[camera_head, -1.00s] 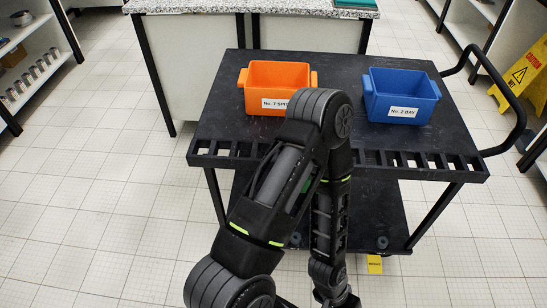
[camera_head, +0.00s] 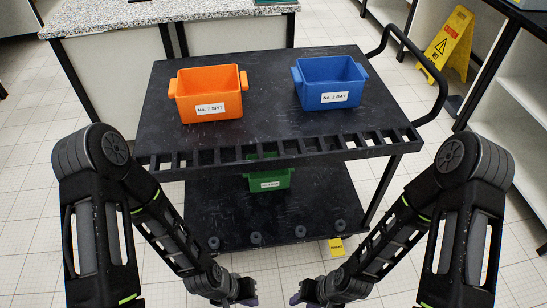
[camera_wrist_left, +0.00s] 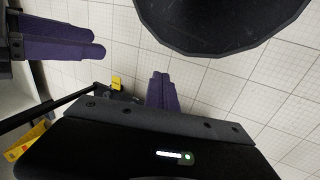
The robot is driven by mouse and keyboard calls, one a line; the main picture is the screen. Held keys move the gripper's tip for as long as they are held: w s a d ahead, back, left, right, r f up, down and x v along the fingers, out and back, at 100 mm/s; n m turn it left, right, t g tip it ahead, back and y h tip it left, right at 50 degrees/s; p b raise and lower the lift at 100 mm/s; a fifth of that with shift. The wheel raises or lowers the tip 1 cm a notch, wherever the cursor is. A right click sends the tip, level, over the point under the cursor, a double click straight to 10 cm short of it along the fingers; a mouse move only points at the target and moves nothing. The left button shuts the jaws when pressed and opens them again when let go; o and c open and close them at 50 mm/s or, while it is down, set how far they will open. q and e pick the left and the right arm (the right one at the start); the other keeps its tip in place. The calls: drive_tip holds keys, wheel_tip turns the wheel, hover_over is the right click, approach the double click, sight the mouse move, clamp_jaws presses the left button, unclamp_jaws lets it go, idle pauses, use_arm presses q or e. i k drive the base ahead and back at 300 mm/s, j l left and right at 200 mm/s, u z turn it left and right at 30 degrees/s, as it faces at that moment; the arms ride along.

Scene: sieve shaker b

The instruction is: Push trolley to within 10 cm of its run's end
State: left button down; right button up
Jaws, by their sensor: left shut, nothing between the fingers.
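The black two-shelf trolley (camera_head: 255,131) stands in front of me in the head view, its slotted near edge toward me and a curved handle (camera_head: 441,92) on its right. My left gripper (camera_head: 250,295) is low in front of the trolley, apart from the top shelf. Its purple fingers (camera_wrist_left: 163,92) are together and empty in the left wrist view. My right gripper (camera_head: 297,297) faces it across a small gap. Its purple fingers (camera_wrist_left: 65,38) lie against each other at the upper left of the left wrist view, with nothing seen between them.
An orange bin (camera_head: 210,96) and a blue bin (camera_head: 330,84) sit on the top shelf. A green bin (camera_head: 268,178) is on the lower shelf. A speckled-top counter (camera_head: 120,21) stands behind, a yellow caution sign (camera_head: 446,45) at right. A yellow marker (camera_head: 336,246) shows near the trolley.

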sight(321, 201)
drive_tip(key=i+l, duration=0.15)
drive_tip(key=l, duration=0.3)
drive_tip(key=i+l, duration=0.15)
drive_tip(key=l, duration=0.25)
drive_tip(key=i+l, duration=0.1)
drive_tip(key=l, duration=0.35)
drive_tip(key=i+l, duration=0.15)
drive_tip(key=l, duration=0.3)
drive_tip(key=i+l+z, duration=0.1)
drive_tip(key=l, duration=0.3)
drive_tip(key=i+l, duration=0.2)
drive_tip(key=l, duration=0.25)
drive_tip(key=i+l, duration=0.15)
drive_tip(key=l, duration=0.25)
drive_tip(key=i+l, duration=0.15)
drive_tip(key=l, duration=0.3)
